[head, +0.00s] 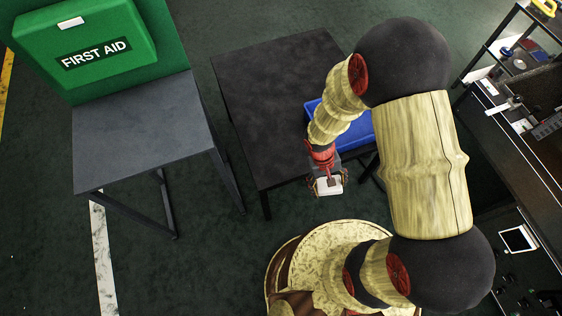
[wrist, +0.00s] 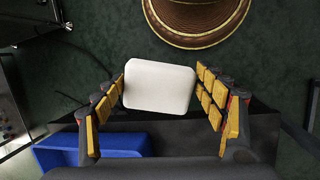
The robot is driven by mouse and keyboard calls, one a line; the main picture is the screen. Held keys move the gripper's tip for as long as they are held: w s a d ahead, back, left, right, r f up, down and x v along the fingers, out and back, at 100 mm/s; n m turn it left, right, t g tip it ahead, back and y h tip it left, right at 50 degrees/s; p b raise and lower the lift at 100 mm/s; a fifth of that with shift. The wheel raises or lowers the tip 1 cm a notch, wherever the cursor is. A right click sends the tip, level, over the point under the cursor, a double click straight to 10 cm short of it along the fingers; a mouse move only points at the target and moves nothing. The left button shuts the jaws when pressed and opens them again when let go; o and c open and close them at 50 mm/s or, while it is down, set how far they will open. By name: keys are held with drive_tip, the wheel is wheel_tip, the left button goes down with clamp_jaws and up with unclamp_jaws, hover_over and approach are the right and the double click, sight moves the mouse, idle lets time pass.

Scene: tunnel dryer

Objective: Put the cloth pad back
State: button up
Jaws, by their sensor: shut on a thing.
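A white cloth pad (head: 328,186) with rounded corners is in my gripper (head: 324,178), which hangs in front of the dark table's near right edge. In the wrist view the pad (wrist: 158,87) lies between the yellow-padded fingers of my gripper (wrist: 161,85), and they are shut on it. It is held clear of the floor, slightly tilted in that view. The fingers hide part of it in the head view.
A blue bin (head: 358,134) is at the dark table's (head: 262,92) right side, partly behind my arm; it also shows in the wrist view (wrist: 70,153). A green first aid box (head: 88,47) is above a grey table (head: 145,122) at left. A dark bench (head: 512,165) stands right.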

drive_tip(key=w+a+r+m+t+y, duration=0.2)
drive_tip(key=w+a+m+y, duration=0.1)
drive_tip(key=w+a+m, duration=0.3)
drive_tip(key=n+b, duration=0.1)
drive_tip(key=b, duration=0.3)
hover_over(280, 166)
drive_tip(key=s+d, duration=0.1)
wheel_tip(280, 166, down, 8)
drive_tip(key=shift+f, duration=0.2)
drive_tip(key=shift+w+a+f+b, duration=0.35)
drive_tip(key=shift+f+b, duration=0.05)
drive_tip(key=shift+f, duration=0.1)
drive_tip(key=f+b, duration=0.1)
drive_tip(key=f, duration=0.1)
drive_tip(key=f+b, duration=0.1)
drive_tip(key=shift+w+a+f, duration=0.15)
drive_tip(key=shift+w+f, duration=0.05)
drive_tip(key=shift+f, duration=0.2)
drive_tip(key=shift+r, duration=0.15)
drive_tip(key=o, duration=1.4)
drive_tip(key=shift+o, duration=0.8)
